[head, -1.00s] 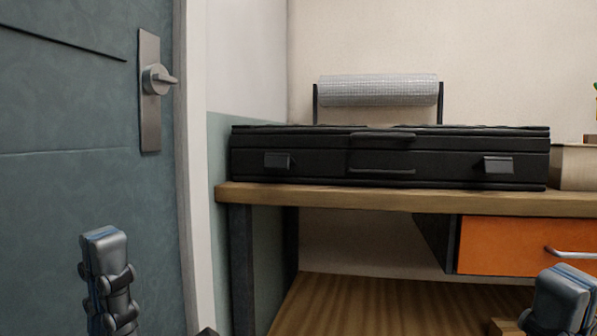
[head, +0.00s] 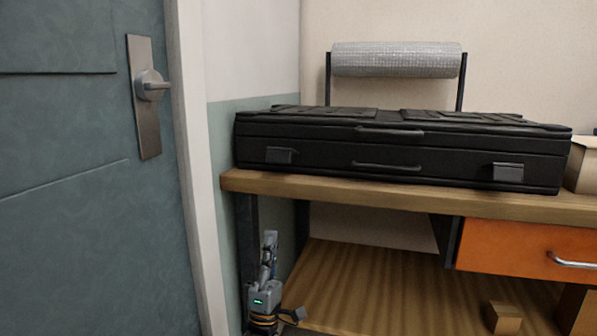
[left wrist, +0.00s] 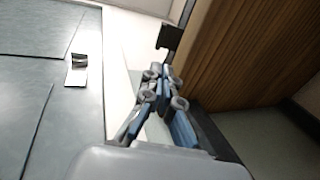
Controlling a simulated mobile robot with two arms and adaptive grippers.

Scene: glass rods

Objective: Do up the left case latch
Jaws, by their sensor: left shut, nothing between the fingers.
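The closed black case (head: 400,150) lies flat on the wooden bench. Its left latch (head: 281,155) is a small dark flap on the front face, left of the handles. It appears to stick out a little, but I cannot tell whether it is fastened. The matching right latch (head: 508,172) is at the right of the front. My left gripper (head: 269,238) is shut and empty, pointing up in front of the bench's left leg, below the left latch and apart from it. Its fingers (left wrist: 160,75) also show in the left wrist view. My right gripper is out of view.
The bench edge (head: 400,198) runs beneath the case. An orange drawer (head: 515,247) is at the right, above a lower wooden shelf. A door with a metal handle (head: 150,86) stands at the left. A grey roll (head: 395,59) on a holder is behind the case.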

